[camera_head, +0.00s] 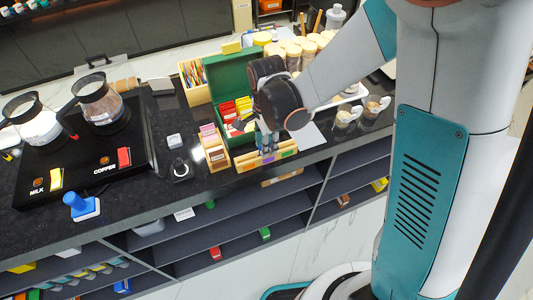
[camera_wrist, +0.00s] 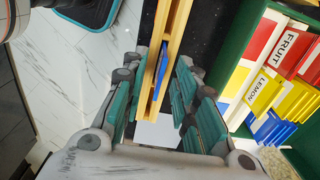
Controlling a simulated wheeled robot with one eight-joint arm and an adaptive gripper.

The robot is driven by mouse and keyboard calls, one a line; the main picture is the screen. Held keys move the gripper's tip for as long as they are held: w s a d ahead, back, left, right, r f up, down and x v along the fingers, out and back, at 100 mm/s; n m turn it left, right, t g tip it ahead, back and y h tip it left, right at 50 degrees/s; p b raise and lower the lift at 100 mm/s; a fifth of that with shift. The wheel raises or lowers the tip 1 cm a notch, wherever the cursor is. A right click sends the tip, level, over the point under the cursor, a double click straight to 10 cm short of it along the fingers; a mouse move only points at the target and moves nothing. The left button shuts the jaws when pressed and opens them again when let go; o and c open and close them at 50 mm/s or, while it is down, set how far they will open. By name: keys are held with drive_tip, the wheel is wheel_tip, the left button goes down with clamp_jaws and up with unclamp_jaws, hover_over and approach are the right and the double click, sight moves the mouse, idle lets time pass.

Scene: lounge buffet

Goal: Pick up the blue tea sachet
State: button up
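My gripper (camera_wrist: 158,95) is open, with its teal-padded fingers on either side of a narrow wooden holder (camera_wrist: 176,28). A thin blue sachet (camera_wrist: 162,62) stands edge-on against the holder, between the fingers. I see a gap between it and the right finger. In the head view my gripper (camera_head: 267,146) points down over the wooden holder (camera_head: 285,151) at the front edge of the counter, and its fingers hide most of the sachet. More blue sachets (camera_wrist: 273,131) sit in the green tea box, right of the fingers in the wrist view.
The green tea box (camera_head: 226,72), with red and yellow sachets, stands just behind the holder. A small wooden box (camera_head: 214,152) is to the left. The coffee station (camera_head: 100,160) is further left; glass cups (camera_head: 345,119) are to the right. Open shelves (camera_head: 235,222) lie below.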

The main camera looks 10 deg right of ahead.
drive_tip(key=shift+f, duration=0.8)
drive_tip(key=shift+r, duration=0.1)
drive_tip(key=shift+c, duration=0.2)
clamp_jaws()
